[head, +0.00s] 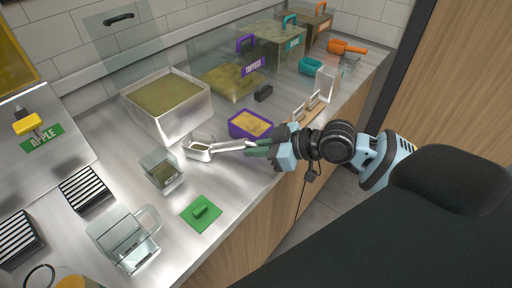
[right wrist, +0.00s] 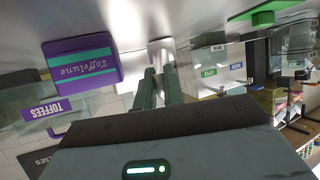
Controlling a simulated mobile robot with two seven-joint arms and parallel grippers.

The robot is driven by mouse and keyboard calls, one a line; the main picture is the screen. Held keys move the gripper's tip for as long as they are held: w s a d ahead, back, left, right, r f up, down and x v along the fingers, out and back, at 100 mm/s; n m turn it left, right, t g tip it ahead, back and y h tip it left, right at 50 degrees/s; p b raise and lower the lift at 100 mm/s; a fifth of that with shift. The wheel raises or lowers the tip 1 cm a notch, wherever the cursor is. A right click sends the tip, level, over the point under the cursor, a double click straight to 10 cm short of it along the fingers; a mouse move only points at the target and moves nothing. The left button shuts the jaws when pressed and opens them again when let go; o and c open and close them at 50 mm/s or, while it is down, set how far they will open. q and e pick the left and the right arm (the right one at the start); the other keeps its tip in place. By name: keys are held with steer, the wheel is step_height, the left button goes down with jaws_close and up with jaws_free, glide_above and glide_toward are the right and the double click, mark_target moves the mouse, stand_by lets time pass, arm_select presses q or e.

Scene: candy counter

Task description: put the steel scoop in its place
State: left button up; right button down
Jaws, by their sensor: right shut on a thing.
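The steel scoop (head: 199,151) has a small open bowl and a long pale handle. My right gripper (head: 258,147) is shut on the handle's end and holds the scoop over the steel counter, bowl pointing left. In the right wrist view the two dark green fingers (right wrist: 161,88) close around the shiny scoop handle (right wrist: 160,48); the bowl is hard to make out there. I cannot tell the height of the bowl above the counter. The scoop's own place is not clearly marked in these views. My left gripper is not in view.
A purple tin (head: 250,124) stands just behind the scoop, and a large steel bin (head: 170,125) behind left. A small clear container (head: 162,170) is left of the bowl. Clear bins line the back.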

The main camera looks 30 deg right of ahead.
steer(key=shift+f, duration=0.15)
steer(key=c, duration=1.5)
jaws_free()
